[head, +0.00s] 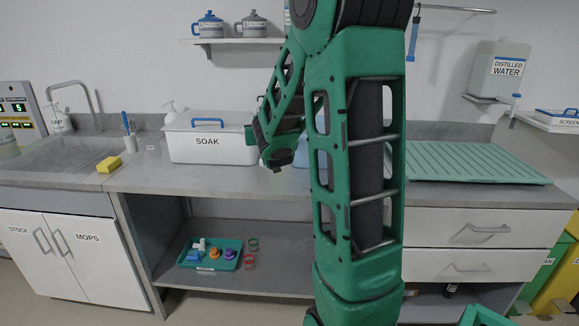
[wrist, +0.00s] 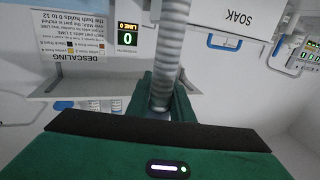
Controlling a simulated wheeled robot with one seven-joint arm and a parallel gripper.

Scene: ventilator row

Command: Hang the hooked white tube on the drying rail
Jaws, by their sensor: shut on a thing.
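A pale grey-white ribbed tube (wrist: 170,50) stands out from my gripper (wrist: 163,100) in the wrist view, running up to the top edge of the picture. The green jaws are shut on it. Its hook does not show in this view. In the head view my arm covers the middle of the picture, and I cannot make out the tube there. A metal rail (head: 455,9) is on the wall at the upper right, with a blue-ended item (head: 412,42) hanging near its left end. The rail is partly hidden behind my arm.
The white SOAK bin (head: 208,142) stands on the counter beside my forearm. A green ribbed drainer (head: 475,168) lies on the right counter, with a distilled water container (head: 497,70) above. A yellow sponge (head: 108,164) sits by the sink. A teal tray (head: 222,261) is on the lower shelf.

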